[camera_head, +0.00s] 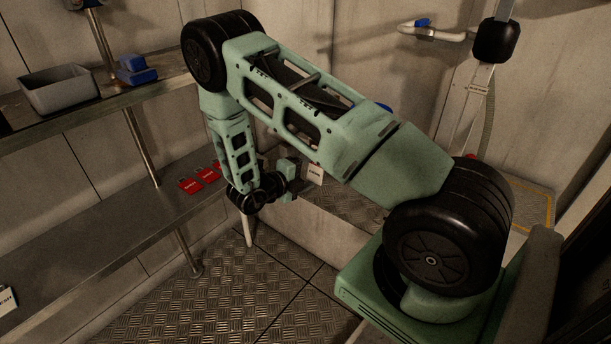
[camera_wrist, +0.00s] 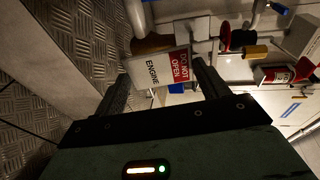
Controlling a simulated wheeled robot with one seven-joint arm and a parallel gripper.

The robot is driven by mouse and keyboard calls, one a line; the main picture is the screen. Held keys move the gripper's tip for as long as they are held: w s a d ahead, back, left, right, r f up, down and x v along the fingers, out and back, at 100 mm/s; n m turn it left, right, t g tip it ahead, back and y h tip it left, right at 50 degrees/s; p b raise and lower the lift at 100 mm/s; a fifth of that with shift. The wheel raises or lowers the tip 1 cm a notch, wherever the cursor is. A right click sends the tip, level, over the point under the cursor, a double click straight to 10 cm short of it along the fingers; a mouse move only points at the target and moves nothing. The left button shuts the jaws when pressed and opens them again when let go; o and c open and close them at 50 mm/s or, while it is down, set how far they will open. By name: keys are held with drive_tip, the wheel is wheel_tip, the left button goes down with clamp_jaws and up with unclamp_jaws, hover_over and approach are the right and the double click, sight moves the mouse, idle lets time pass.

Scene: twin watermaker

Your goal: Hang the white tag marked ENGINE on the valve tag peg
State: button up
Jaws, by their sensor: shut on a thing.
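I cannot clearly make out the valve tag peg in either view.
In the wrist view, a red handle (camera_wrist: 225,36), a brass-coloured part (camera_wrist: 256,52) and a red tag (camera_wrist: 274,75) are right of the tag. Several red tags (camera_head: 190,186) lie on the lower shelf (camera_head: 95,228). A grey bin (camera_head: 60,90) stands on the upper shelf.

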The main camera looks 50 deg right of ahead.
sight(313, 167)
drive_tip(key=shift+w+r+b+x, duration=0.1)
drive_tip(key=shift+x, duration=0.75)
drive_tip(key=shift+w+r+b+x, duration=0.1)
drive_tip(key=shift+w+b+x, duration=0.05)
drive_tip(key=shift+x, duration=0.75)
drive_tip(key=shift+w+r+b+x, duration=0.1)
drive_tip(key=shift+r+x, duration=0.05)
drive_tip(key=shift+x, duration=0.7)
drive_tip(key=shift+d+f+b, duration=0.25)
drive_tip(key=shift+d, duration=0.3)
drive_tip(key=shift+d+f+b, duration=0.2)
drive_tip(key=shift+d+f, duration=0.05)
drive_tip(key=shift+d, duration=0.25)
drive_tip(key=shift+a, duration=0.15)
drive_tip(key=o, duration=1.1)
drive_tip(key=shift+w+r, duration=0.1)
drive_tip(key=shift+w+a+r, duration=0.1)
drive_tip(key=shift+a+r, duration=0.1)
drive_tip(key=shift+a, duration=0.35)
drive_tip(key=p+v, duration=0.1)
drive_tip(key=v, duration=0.4)
drive_tip(key=p+v, duration=0.1)
drive_tip(key=v, duration=0.4)
drive_tip(key=p+v, duration=0.1)
drive_tip(key=v, duration=0.5)
drive_tip(key=shift+a+f+p, duration=0.2)
drive_tip(key=shift+f+p, duration=0.15)
drive_tip(key=shift+p, duration=0.05)
